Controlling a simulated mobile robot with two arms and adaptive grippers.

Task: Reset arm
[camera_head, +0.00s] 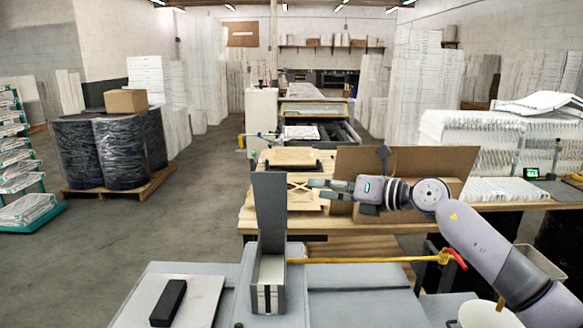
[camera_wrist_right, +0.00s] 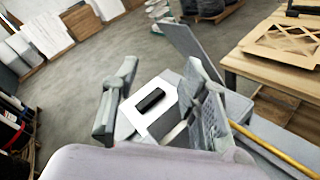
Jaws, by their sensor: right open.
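My right arm comes in from the right in the head view. Its gripper (camera_head: 322,190) points left, just right of a tall upright grey panel (camera_head: 270,212), above the wooden table. In the right wrist view the gripper (camera_wrist_right: 161,75) has its two fingers wide apart, with nothing between them. My left gripper is in neither view.
A narrow grey holder (camera_head: 268,296) stands at the panel's foot. A black block (camera_head: 168,303) lies on a white sheet (camera_head: 203,300) to its left. A yellow rod (camera_head: 370,260) runs right of the holder. The wooden table (camera_head: 250,222) carries cardboard pieces. Wrapped drums (camera_head: 122,155) stand on a pallet at left.

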